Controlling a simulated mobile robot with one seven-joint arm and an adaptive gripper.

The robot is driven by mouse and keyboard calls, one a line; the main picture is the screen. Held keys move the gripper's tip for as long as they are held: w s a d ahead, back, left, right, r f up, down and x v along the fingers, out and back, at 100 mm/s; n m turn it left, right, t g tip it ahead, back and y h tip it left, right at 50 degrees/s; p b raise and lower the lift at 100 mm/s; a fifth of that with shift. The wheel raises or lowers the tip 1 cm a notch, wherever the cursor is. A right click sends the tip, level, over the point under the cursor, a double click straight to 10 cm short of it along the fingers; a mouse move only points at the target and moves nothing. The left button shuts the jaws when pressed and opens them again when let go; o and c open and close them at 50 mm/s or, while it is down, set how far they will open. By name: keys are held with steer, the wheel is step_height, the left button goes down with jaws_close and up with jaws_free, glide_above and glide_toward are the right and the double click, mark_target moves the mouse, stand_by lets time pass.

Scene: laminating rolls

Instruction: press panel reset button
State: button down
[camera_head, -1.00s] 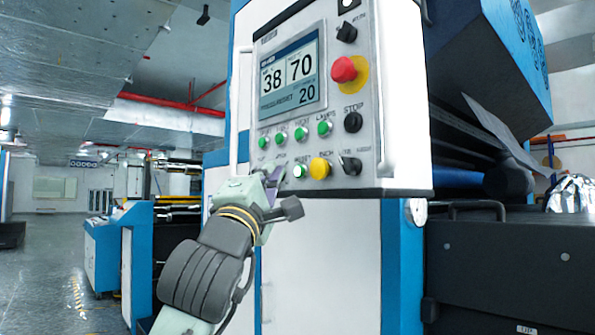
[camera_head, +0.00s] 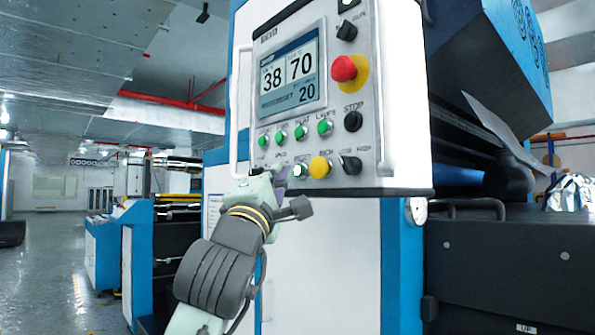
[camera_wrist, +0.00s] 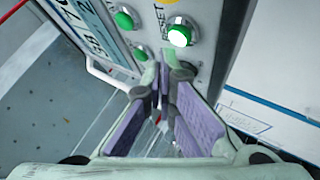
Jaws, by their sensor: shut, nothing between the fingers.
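The control panel (camera_head: 390,110) is a white box with a screen, knobs and buttons. Its reset button (camera_head: 299,171) is green with a bright centre, in the lower row left of a yellow button. In the wrist view the reset button (camera_wrist: 180,35) glows white-green beside its RESET label. My gripper (camera_head: 281,173) is just left of this button in the head view, close to the panel face. In the wrist view my gripper's purple-padded fingers (camera_wrist: 166,76) are shut and empty, with the tips below the button. A gap shows between tips and button there; exact depth is unclear.
A red emergency knob (camera_head: 344,69) on a yellow disc sits higher on the panel. The yellow button (camera_head: 320,168) and a black switch (camera_head: 350,165) are right of reset. A white handle bar (camera_head: 243,105) runs along the panel's left edge, near my arm.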

stand_by(0.7)
steer(key=shift+w+d, duration=0.25)
steer(key=shift+d, duration=0.1)
steer(key=shift+w+d, duration=0.25)
steer(key=shift+d, duration=0.1)
stand_by(0.9)
steer(key=shift+a, duration=0.1)
steer(key=shift+s+a, duration=0.5)
steer(key=s+a, duration=0.1)
steer(key=a, duration=0.1)
steer(key=s+a, duration=0.2)
stand_by(0.5)
stand_by(0.7)
